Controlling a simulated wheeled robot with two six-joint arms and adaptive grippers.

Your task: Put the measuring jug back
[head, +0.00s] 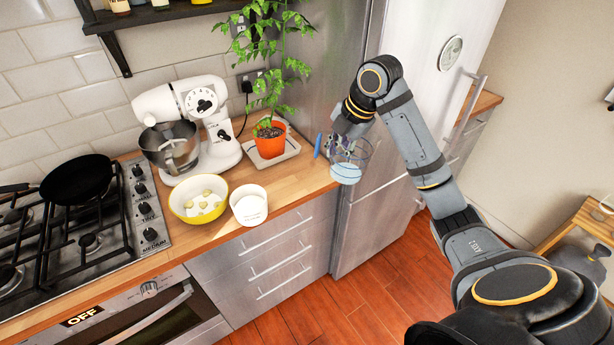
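The measuring jug (347,172) is clear with a pale blue base and a blue handle (318,146) on its left side. It is in the air near the counter's right end, in front of the steel fridge side. My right gripper (342,146) is at the jug, and its dark fingers show partly through the clear wall. It appears shut on the jug, though the exact finger contact is hard to see. My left gripper is not in view.
The wooden counter (310,176) holds a potted plant (269,138) on a tray, a white stand mixer (215,130), a yellow bowl (198,199) and a white tub (249,205). A hob with a black pan (77,179) is left. The fridge (385,215) stands right.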

